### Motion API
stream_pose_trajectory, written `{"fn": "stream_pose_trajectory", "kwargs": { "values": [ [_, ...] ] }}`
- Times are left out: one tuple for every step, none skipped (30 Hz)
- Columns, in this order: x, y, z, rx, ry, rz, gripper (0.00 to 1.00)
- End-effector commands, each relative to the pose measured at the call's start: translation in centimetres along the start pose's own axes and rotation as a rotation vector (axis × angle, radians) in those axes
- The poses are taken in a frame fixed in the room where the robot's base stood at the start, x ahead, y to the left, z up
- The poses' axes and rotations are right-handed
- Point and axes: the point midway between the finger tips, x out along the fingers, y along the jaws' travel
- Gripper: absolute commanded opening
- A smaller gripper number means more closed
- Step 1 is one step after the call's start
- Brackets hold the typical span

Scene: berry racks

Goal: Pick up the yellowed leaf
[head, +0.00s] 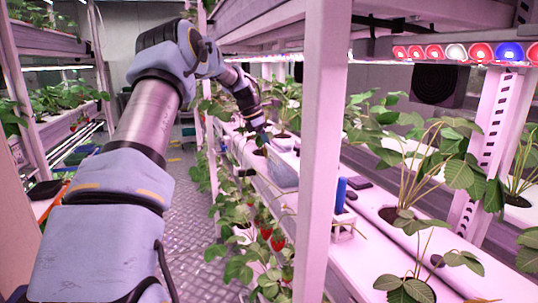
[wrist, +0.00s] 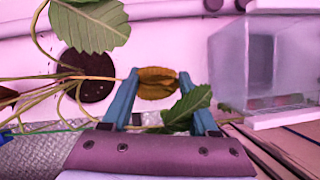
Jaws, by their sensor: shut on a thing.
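The yellowed leaf (wrist: 157,83) is brownish yellow and sits between the blue fingertips of my gripper (wrist: 158,88) in the wrist view. The gripper is shut on it, with a finger at each side of the leaf. A green leaf (wrist: 187,105) overlaps the right finger. In the head view my gripper (head: 262,137) is far down the rack among the plants, small and partly hidden. I cannot make out the yellowed leaf there.
In the wrist view, stems spread from a dark planting hole (wrist: 88,75) left of my gripper, under a large green leaf (wrist: 92,24). A clear box (wrist: 240,62) stands to the right. In the head view, a white rack post (head: 322,150) stands right of my arm.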

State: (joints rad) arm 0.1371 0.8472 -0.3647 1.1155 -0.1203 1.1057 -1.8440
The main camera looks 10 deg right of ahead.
Motion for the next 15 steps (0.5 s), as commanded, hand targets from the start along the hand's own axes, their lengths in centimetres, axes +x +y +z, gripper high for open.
{"fn": "stream_pose_trajectory", "kwargs": {
  "values": [
    [-0.4, 0.1, 0.2, 0.001, -0.001, 0.003, 0.29],
    [-0.7, 0.1, 0.3, 0.001, -0.001, 0.005, 0.29],
    [-1.2, 0.1, 0.5, 0.001, 0.0, 0.004, 0.29],
    [-1.6, 0.1, 0.7, 0.002, 0.0, 0.005, 0.29],
    [-2.0, 0.1, 0.9, 0.003, 0.0, 0.005, 0.29],
    [-2.2, 0.1, 0.0, -0.002, 0.001, 0.003, 0.29],
    [-2.5, 0.1, -0.6, -0.005, 0.001, 0.003, 0.29],
    [-2.7, 0.2, -1.2, -0.005, 0.001, 0.004, 0.29],
    [-3.0, 0.2, -2.0, -0.004, 0.001, 0.004, 0.29],
    [-3.3, 0.2, -2.7, -0.005, 0.002, 0.004, 0.29],
    [-3.5, 0.2, -3.4, -0.004, 0.002, 0.003, 0.29],
    [-3.9, 0.3, -4.4, -0.005, 0.001, 0.003, 0.29],
    [-4.3, 0.3, -5.2, -0.005, 0.0, 0.005, 0.29],
    [-4.6, 0.4, -6.0, -0.005, 0.001, 0.005, 0.29],
    [-5.0, 0.4, -7.1, -0.005, 0.002, 0.004, 0.29]
  ]
}}
